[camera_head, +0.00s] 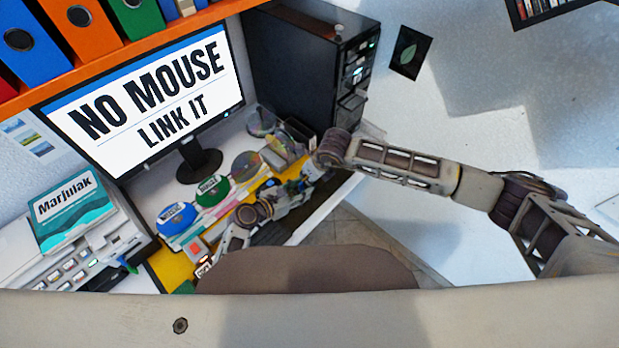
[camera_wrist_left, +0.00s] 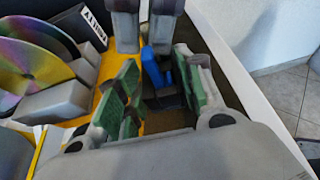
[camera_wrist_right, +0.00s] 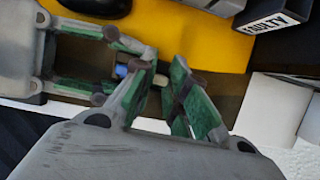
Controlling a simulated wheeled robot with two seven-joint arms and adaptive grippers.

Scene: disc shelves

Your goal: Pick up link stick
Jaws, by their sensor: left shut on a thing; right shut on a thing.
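The link stick seems to be a small piece with a blue end (camera_wrist_left: 153,66) and a dark part, between my grippers. In the left wrist view, my left gripper (camera_wrist_left: 156,78) has its green-padded fingers either side of it. My right gripper's grey fingers reach in from the top of that view. In the right wrist view, the blue piece (camera_wrist_right: 121,70) shows beside my right gripper (camera_wrist_right: 165,66), whose fingers are close together. What those fingers grip is mostly hidden. In the head view, both grippers meet low over the desk and the stick cannot be made out.
A monitor (camera_head: 150,95) reading "NO MOUSE LINK IT" stands behind. A black computer tower (camera_head: 300,70) is at the desk's back right. Discs (camera_head: 245,166), a blue item (camera_head: 175,215) and a green item (camera_head: 212,190) crowd the desk. The floor to the right is clear.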

